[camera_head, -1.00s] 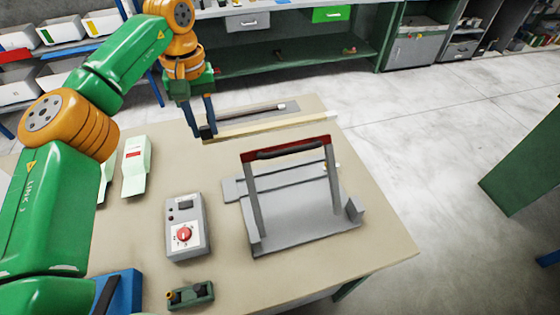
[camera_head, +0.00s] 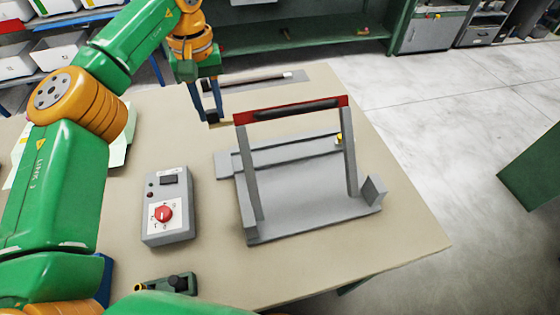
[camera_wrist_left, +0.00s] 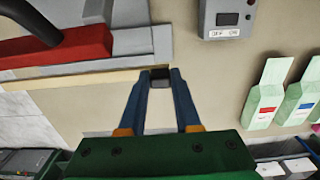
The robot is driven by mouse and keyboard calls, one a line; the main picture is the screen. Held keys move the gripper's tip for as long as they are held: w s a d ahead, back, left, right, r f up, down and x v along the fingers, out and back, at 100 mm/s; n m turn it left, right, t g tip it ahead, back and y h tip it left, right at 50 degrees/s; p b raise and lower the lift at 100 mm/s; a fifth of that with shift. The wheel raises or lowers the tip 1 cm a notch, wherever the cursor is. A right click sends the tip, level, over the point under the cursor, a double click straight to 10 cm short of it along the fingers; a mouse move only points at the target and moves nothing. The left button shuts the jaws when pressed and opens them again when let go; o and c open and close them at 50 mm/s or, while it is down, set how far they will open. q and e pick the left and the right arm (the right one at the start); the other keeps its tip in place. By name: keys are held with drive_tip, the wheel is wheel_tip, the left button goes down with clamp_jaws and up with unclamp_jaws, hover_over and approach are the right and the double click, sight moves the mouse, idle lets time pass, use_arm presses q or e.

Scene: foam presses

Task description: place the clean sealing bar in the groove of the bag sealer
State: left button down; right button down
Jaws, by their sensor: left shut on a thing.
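The bag sealer (camera_head: 318,205) is a grey base with a raised frame and a red-topped handle (camera_head: 262,112). A raised beam (camera_head: 285,155) runs along its far side; I cannot make out the groove. My left gripper (camera_head: 212,116) is past the sealer's far left corner. In the left wrist view my left gripper (camera_wrist_left: 160,76) is shut on a dark block at the end of a long cream bar (camera_wrist_left: 75,80), seemingly the clean sealing bar. The bar runs beside the red handle. In the head view the handle mostly hides it. My right gripper is out of view.
A dark bar with a white tip (camera_head: 255,79) lies on a grey mat (camera_head: 300,76) at the table's back. A control box (camera_head: 168,212) with a red knob stands left of the sealer. A small green device (camera_head: 165,284) lies in front.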

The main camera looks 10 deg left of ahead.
use_arm(q)
wheel_tip(320, 180, down, 3)
drive_tip(key=shift+r+b, duration=0.2)
drive_tip(key=shift+b, duration=0.3)
wheel_tip(320, 180, down, 10)
drive_tip(key=shift+r+p, duration=0.2)
drive_tip(key=shift+p, duration=0.3)
drive_tip(key=c, duration=0.6)
unclamp_jaws()
wheel_tip(320, 180, up, 12)
drive_tip(key=shift+s+r, duration=0.1)
